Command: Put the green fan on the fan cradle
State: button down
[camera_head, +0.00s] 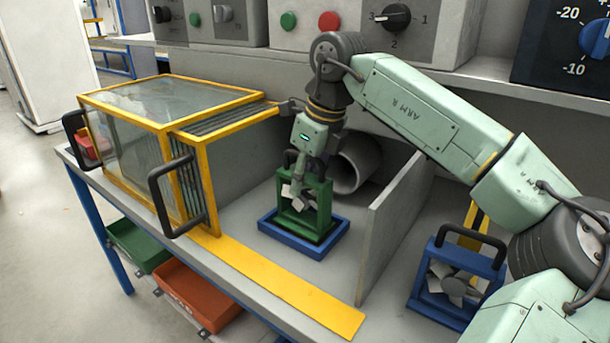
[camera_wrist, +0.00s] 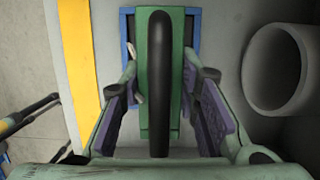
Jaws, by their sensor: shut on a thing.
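The green fan (camera_head: 303,207) stands upright at the blue fan cradle (camera_head: 270,228) on the bench, left of the grey divider. In the head view it appears to be within the cradle's rim; I cannot tell whether it is fully seated. My gripper (camera_head: 300,168) is above it and shut on its black handle or upper frame. In the wrist view the black handle of the green fan (camera_wrist: 172,82) runs between my gripper's fingers (camera_wrist: 165,90). Part of the blue cradle (camera_wrist: 195,35) shows behind the fan. The fan's lower edge is partly hidden.
A yellow-framed glass enclosure (camera_head: 160,150) stands left, its black-handled door open. A grey divider (camera_head: 385,230) stands right of the cradle. A grey pipe (camera_head: 360,165) is behind. A yellow strip (camera_head: 290,290) marks the front.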

jog(key=c, duration=1.1)
grip_release()
